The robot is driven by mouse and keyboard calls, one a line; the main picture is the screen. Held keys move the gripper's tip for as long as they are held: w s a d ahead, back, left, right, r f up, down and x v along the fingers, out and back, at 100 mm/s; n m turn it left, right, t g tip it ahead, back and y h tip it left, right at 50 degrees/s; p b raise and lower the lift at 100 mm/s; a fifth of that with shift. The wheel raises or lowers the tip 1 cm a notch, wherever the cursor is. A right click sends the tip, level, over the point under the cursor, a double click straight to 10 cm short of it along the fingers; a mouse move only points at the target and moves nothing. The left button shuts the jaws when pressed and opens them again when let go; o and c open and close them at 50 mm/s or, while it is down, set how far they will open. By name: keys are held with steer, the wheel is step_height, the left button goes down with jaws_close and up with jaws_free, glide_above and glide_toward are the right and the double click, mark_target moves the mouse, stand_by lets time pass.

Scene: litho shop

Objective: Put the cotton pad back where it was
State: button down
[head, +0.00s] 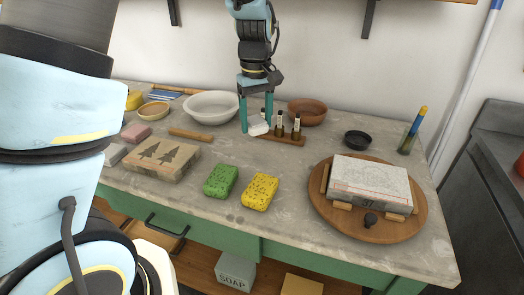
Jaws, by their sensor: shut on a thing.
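The cotton pad (259,129) is a small white piece low between the teal fingers of my gripper (256,122). My gripper points down over the back middle of the counter and is shut on the pad. I cannot tell whether the pad touches the counter. It is just left of a small wooden rack (287,139) that holds dark bottles with pale tops (296,124).
A white bowl (211,106) stands left of my gripper, a brown bowl (307,111) to its right. Green (220,180) and yellow (260,191) sponges lie in front. A round board (403,226) carries a stone block (370,184) at right. Bare counter (310,165) lies between.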

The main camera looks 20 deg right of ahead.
steer(key=p, duration=0.1)
glide_above(257, 161)
step_height(257, 161, down, 6)
steer(key=shift+r, duration=0.1)
steer(key=shift+f+p, duration=0.55)
steer(key=shift+f, duration=1.5)
steer(key=shift+f, duration=0.1)
steer(key=shift+c, duration=0.2)
jaws_free()
step_height(257, 161, up, 12)
steer(key=shift+r+b, duration=0.15)
steer(key=shift+b, duration=0.8)
steer(key=s+a, duration=0.1)
steer(key=a, duration=1.4)
steer(key=s+a+f+m+t, duration=0.1)
steer(key=s+a, duration=0.1)
steer(key=a, duration=1.3)
steer(key=shift+s+f+m+t, duration=0.25)
steer(key=shift+f+m+t, duration=0.05)
